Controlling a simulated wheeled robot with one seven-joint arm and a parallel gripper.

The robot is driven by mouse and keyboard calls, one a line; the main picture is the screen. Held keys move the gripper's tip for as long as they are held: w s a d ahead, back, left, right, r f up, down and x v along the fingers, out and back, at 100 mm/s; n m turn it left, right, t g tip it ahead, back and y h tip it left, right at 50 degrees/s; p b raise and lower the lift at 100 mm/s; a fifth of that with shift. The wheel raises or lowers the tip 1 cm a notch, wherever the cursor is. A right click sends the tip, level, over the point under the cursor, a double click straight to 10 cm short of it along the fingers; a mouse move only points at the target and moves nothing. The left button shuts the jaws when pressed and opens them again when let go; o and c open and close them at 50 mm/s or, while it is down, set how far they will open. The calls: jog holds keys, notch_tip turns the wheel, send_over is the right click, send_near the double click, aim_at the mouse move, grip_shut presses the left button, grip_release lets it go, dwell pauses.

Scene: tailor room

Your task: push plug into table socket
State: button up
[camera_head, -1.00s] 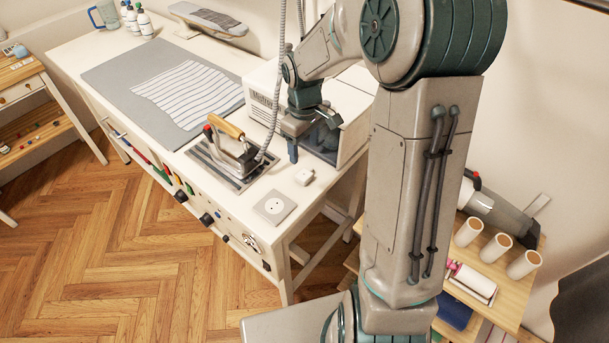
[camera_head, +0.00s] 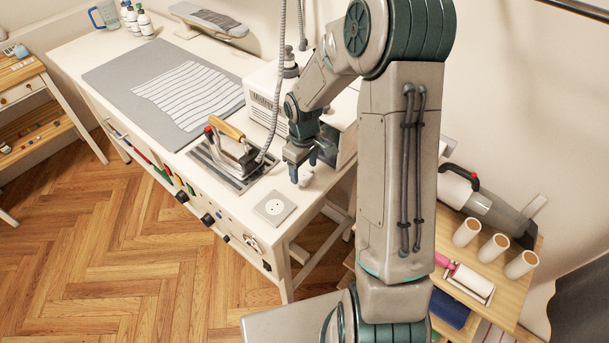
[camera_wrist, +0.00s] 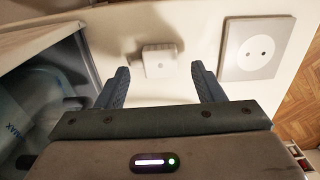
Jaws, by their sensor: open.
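The white plug (camera_wrist: 160,61) lies on the table top; in the wrist view it sits between and just beyond my two open fingers. In the head view the plug (camera_head: 305,176) is partly hidden behind my gripper (camera_head: 301,167). My gripper also shows in the wrist view (camera_wrist: 160,82), its fingers apart on either side of the plug, with nothing held. The square table socket (camera_head: 273,208), light grey with two round holes, is set in the table near its front corner. It shows to the right of the plug in the wrist view (camera_wrist: 258,48) and is empty.
An iron (camera_head: 231,149) with a wooden handle stands on a metal rest left of my gripper, its hose rising nearby. A white box-shaped machine (camera_head: 263,93) is behind. A striped cloth (camera_head: 188,92) lies on a grey mat. The table top between plug and socket is clear.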

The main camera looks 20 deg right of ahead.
jog(key=shift+f, duration=1.05)
jog(key=shift+c, duration=0.3)
jog(key=c, duration=0.9)
jog(key=shift+c, duration=0.2)
jog(key=shift+r, duration=0.2)
jog(key=shift+w+r, duration=0.1)
jog(key=shift+r, duration=0.55)
jog(key=r, duration=0.2)
jog(key=b, duration=0.1)
jog(key=shift+s+d+r, duration=0.15)
jog(key=shift+s+r, duration=0.1)
jog(key=shift+r, duration=0.15)
jog(key=s+d+r+b, duration=0.1)
jog(key=s+d+r, duration=0.2)
jog(key=s+r, duration=0.3)
jog(key=s, duration=0.4)
jog(key=shift+s+d+r, duration=0.3)
jog(key=shift+s+d, duration=0.05)
